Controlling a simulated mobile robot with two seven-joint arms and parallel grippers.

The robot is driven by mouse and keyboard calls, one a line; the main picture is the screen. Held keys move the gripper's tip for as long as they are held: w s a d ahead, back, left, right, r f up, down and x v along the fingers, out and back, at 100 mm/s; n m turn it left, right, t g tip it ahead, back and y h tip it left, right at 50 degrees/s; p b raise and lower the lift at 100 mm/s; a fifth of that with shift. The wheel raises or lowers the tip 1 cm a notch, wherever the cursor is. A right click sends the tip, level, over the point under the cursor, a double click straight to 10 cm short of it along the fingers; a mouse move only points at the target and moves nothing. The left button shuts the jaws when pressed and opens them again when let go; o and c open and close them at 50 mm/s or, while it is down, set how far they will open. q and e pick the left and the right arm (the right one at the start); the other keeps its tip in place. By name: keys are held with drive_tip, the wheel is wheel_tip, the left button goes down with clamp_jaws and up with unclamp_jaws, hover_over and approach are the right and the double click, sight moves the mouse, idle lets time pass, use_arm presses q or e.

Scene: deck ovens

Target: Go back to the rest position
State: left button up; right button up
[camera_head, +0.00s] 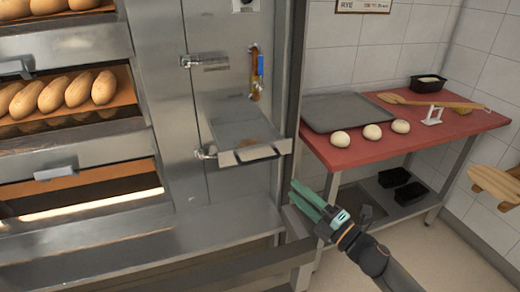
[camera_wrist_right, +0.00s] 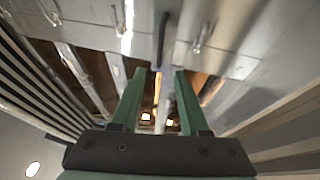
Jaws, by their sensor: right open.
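My right gripper (camera_head: 304,199) has green fingers and hangs in front of the oven's right side, near the left end of the red table. In the right wrist view its two green fingers (camera_wrist_right: 158,75) are spread apart with nothing held between them. Its arm comes in from the bottom right of the head view. My left gripper does not show in either view.
The deck oven (camera_head: 165,80) stands at left, with several loaves (camera_head: 62,93) on its decks. A metal shelf (camera_head: 240,125) juts from its side. The red table (camera_head: 345,150) holds a grey tray (camera_head: 350,110) and dough balls (camera_head: 372,132). Open floor (camera_head: 430,255) lies at lower right.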

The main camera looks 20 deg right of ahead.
drive_tip(key=s+a+f+m+g+h+p, duration=0.3)
drive_tip(key=s+f+m+g, duration=0.1)
drive_tip(key=s+f+m, duration=0.6)
drive_tip(key=s+a+f+m+g+h+p, duration=0.3)
drive_tip(key=s+a+f+m+g, duration=0.1)
drive_tip(key=s+f+m, duration=0.7)
drive_tip(key=shift+s+a+m+g+p, duration=0.3)
drive_tip(key=shift+s+m+g+p, duration=0.1)
drive_tip(key=shift+s+g, duration=0.25)
drive_tip(key=shift+d+t, duration=0.1)
drive_tip(key=shift+t, duration=0.15)
